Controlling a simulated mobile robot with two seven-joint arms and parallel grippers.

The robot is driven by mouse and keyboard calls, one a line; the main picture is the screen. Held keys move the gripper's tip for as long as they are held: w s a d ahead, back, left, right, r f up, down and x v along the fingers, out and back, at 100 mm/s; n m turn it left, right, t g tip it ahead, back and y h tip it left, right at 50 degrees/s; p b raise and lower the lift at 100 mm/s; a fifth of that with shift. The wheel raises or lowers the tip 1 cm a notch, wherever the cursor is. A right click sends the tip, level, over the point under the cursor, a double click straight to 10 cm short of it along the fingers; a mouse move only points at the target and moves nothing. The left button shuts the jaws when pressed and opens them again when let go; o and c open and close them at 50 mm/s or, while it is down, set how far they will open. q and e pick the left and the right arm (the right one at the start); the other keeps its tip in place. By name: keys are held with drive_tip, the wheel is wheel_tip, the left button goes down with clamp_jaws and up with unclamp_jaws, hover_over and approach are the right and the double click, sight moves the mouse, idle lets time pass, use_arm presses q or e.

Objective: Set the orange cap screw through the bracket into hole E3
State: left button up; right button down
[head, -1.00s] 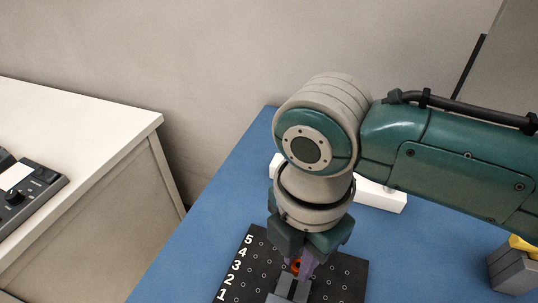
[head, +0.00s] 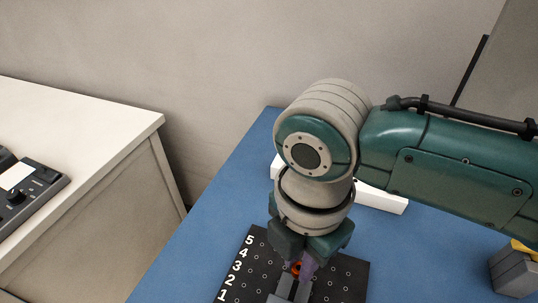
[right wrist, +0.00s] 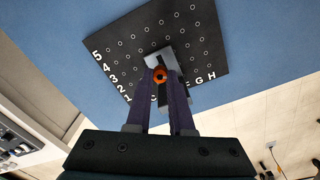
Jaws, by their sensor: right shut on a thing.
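The orange cap screw (head: 297,267) is held between the fingertips of my right gripper (head: 305,268), over the black board with numbered rows (head: 345,285). The grey bracket (head: 288,288) stands on the board just below and in front of the fingers. In the right wrist view the orange screw head (right wrist: 159,75) shows between the purple fingers, against the bracket (right wrist: 164,57). The screw's lower end and the hole beneath it are hidden, so I cannot tell whether it is in E3. My left gripper is not in view.
A white block (head: 385,198) lies behind my right arm on the blue table (head: 215,215). A grey and yellow object (head: 514,270) stands at the right edge. A separate counter (head: 80,130) with a control panel (head: 30,190) is at left. The blue area left of the board is clear.

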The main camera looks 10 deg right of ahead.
sight(298, 268)
drive_tip(key=shift+f, duration=0.15)
drive_tip(key=shift+f+b, duration=0.75)
drive_tip(key=shift+f, duration=0.25)
drive_tip(key=shift+f+b, duration=0.4)
drive_tip(key=shift+f, duration=0.05)
drive_tip(key=shift+f+b, duration=0.3)
drive_tip(key=shift+f, duration=0.15)
idle(0.4)
